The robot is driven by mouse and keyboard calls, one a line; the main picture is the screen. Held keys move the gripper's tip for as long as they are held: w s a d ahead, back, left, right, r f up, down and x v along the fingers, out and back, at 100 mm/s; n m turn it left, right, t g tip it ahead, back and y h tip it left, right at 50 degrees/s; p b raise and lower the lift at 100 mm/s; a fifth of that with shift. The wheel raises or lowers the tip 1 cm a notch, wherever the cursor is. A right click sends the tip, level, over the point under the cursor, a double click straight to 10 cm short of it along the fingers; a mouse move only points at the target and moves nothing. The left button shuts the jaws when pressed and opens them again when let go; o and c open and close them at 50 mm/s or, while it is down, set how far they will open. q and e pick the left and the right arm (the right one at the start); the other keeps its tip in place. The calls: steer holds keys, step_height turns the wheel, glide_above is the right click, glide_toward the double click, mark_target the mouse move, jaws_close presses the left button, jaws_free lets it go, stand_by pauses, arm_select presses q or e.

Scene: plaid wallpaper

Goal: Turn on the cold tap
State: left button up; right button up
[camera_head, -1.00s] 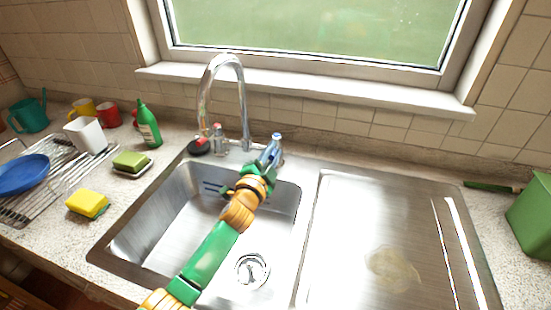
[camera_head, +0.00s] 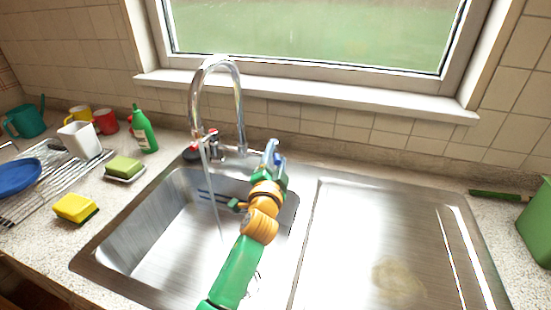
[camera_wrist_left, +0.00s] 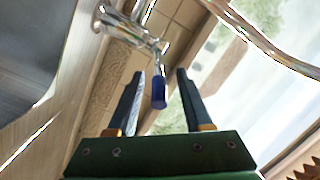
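The cold tap's blue-tipped lever (camera_wrist_left: 158,92) lies between the two fingers of my left gripper (camera_wrist_left: 160,95) in the left wrist view. The fingers stand apart, with a gap on each side of the lever. In the head view my left gripper (camera_head: 273,158) is at the back rim of the sink, right of the spout, and largely covers the cold tap. The chrome spout (camera_head: 240,100) arches over the basin. A thin stream of water (camera_head: 211,185) falls from it into the sink (camera_head: 150,235). The red-marked hot tap (camera_head: 213,138) stands left of the spout's base. My right gripper is not in view.
A steel drainboard (camera_head: 350,240) lies clear to the right. A green bottle (camera_head: 143,130), a green sponge (camera_head: 124,166) and a yellow sponge (camera_head: 75,208) stand left of the sink. The window sill (camera_head: 300,93) runs behind the taps.

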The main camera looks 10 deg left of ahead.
arm_select(q)
steer(key=s, duration=0.7)
steer(key=shift+d, duration=0.35)
